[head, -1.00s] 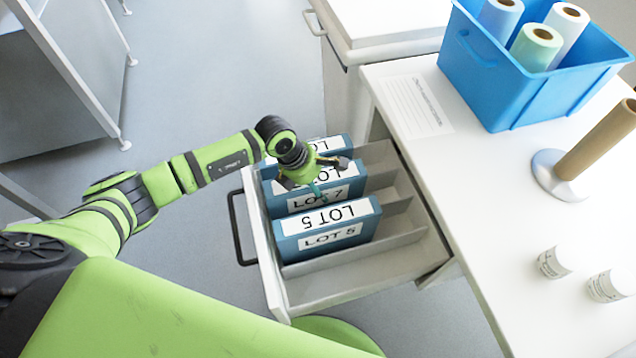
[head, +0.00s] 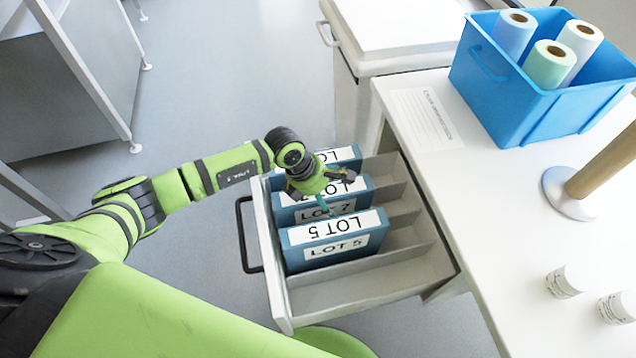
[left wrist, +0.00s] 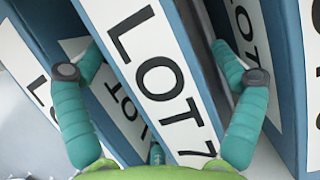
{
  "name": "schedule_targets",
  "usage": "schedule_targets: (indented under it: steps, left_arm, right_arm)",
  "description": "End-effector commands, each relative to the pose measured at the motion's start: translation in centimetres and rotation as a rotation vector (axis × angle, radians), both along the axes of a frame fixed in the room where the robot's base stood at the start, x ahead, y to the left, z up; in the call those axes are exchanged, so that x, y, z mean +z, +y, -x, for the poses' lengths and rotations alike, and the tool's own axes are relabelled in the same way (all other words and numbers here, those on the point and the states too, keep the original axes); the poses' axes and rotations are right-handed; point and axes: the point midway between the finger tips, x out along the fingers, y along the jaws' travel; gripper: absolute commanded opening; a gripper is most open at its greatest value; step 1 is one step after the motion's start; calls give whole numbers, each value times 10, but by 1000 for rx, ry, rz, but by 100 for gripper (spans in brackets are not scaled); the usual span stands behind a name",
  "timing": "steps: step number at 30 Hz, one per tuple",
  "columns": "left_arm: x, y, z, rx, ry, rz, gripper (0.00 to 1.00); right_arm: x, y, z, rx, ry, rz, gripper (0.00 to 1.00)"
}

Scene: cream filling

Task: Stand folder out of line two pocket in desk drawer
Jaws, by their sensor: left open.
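The open desk drawer (head: 272,287) holds three blue folders in a row. The nearest is the LOT 5 folder (head: 335,247), the middle one is the LOT 7 folder (head: 358,199), and a third folder (head: 346,155) stands at the back, its label partly hidden by my arm. My left gripper (head: 320,187) is open above the middle folder. In the left wrist view its teal fingers (left wrist: 160,68) spread either side of the LOT 7 spine (left wrist: 165,75), with neighbouring folders on both sides. The folders' lower edges are hidden. My right gripper is out of view.
Divider walls (head: 398,209) part the drawer into pockets; the front pocket (head: 365,292) is empty. The white desk (head: 470,190) at right bears a blue bin (head: 510,100) of rolls, a roll stand (head: 570,195) and small cups (head: 565,282). A white cabinet (head: 390,30) stands behind.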

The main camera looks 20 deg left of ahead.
Motion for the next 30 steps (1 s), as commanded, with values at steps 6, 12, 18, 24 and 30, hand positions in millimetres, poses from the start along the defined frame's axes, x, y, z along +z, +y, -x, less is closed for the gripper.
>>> schedule_targets:
  steps: [6,12,18,24,30]
  left_arm:
    - [41,15,8,-1,-5,-2,94]
    - [78,28,16,0,-5,-3,94]
    - [100,36,22,1,-1,-2,94]
    - [105,37,23,0,-1,-1,94]
    - [105,37,23,0,-1,-1,94]
  right_arm:
    - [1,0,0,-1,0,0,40]
    - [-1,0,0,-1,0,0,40]
    - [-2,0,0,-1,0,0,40]
    - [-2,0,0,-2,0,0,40]
    - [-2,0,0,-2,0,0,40]
